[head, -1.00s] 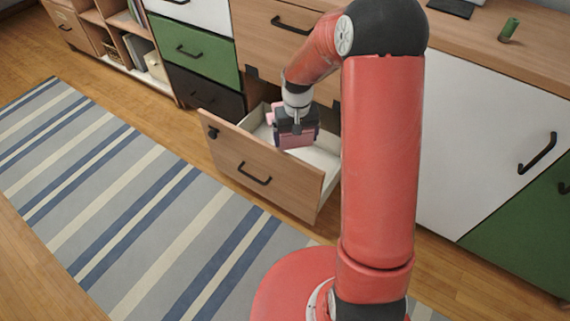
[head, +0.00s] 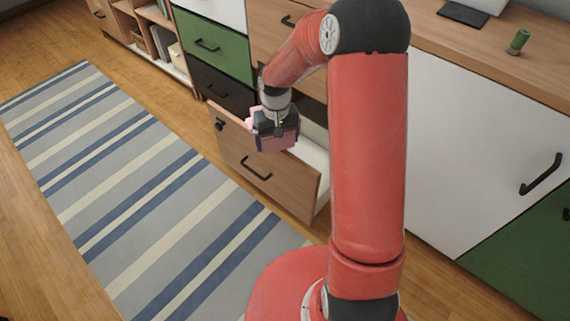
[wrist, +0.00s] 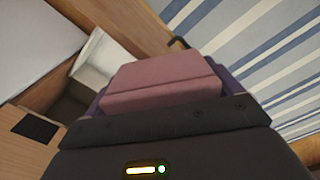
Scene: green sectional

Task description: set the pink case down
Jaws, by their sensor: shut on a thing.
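The pink case (head: 272,141) is a small box held in my gripper (head: 276,136). In the wrist view the pink case (wrist: 163,82) sits between the fingers, and my gripper (wrist: 160,100) is shut on it. In the head view the case is held at or above the front edge of an open wooden drawer (head: 285,185). Part of the case is hidden by my gripper. The drawer's pale inside (wrist: 97,58) shows left of the case in the wrist view.
A striped rug (head: 130,170) lies on the wooden floor in front of the drawer. A white cabinet door (head: 465,150) stands to the right. On the wooden counter is a small green cylinder (head: 518,41). The rug is clear.

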